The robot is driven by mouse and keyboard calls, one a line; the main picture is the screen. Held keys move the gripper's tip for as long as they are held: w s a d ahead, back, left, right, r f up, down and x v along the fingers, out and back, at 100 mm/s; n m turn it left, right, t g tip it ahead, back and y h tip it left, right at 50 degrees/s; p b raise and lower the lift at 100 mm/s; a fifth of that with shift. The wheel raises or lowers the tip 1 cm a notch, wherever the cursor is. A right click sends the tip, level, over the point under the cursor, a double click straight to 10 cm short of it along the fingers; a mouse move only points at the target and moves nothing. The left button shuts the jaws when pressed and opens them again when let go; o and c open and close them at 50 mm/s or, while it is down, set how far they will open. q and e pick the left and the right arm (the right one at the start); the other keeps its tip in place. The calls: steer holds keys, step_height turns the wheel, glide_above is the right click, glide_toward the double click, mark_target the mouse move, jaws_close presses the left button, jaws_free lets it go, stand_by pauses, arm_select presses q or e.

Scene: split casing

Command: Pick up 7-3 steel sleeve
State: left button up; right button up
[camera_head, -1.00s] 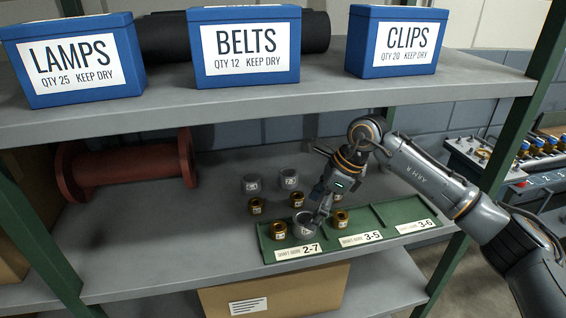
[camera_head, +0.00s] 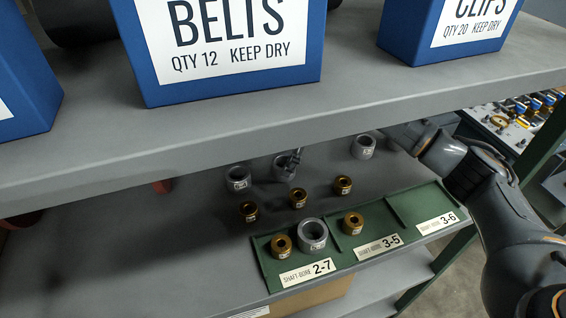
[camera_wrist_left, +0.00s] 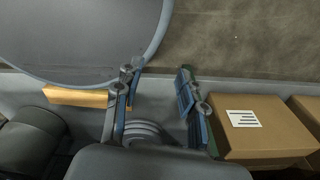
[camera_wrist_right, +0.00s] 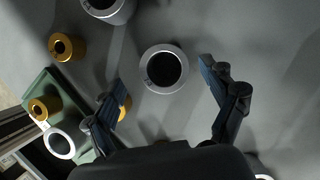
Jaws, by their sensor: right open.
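A grey steel sleeve (camera_head: 281,171) stands in the back row on the lower shelf. My right gripper (camera_head: 294,160) is at it, one finger showing beside its rim, the rest hidden behind the upper shelf. In the right wrist view my open right gripper (camera_wrist_right: 168,98) has a steel sleeve (camera_wrist_right: 150,86) upright ahead, between and beyond its fingertips, with gaps on both sides. Other steel sleeves stand at the back left (camera_head: 238,180) and back right (camera_head: 363,148). Their markings are too small to read. My left gripper (camera_wrist_left: 160,92) is open and empty, away from the sleeves.
Brass sleeves (camera_head: 298,200) stand in a row before the steel ones. The green tray (camera_head: 400,205) in front holds a steel sleeve (camera_head: 312,235) and two brass ones. The upper shelf (camera_head: 400,105) with blue boxes (camera_head: 230,85) overhangs. A cardboard box (camera_wrist_left: 262,140) is near my left gripper.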

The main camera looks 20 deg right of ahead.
mark_target(283, 163)
steer(key=x, duration=0.1)
steer(key=p+x, duration=0.1)
steer(key=x, duration=0.1)
steer(key=shift+w+d+f, duration=0.2)
steer(key=shift+w+f, duration=0.05)
steer(key=shift+f, duration=0.1)
steer(key=shift+a+f, duration=0.1)
steer(key=shift+f, duration=0.1)
steer(key=c, duration=1.7)
arm_select(q)
steer(key=shift+w+r, duration=0.8)
steer(key=shift+r, duration=0.15)
arm_select(e)
steer(key=shift+r, duration=0.1)
jaws_close()
steer(key=shift+w, duration=0.1)
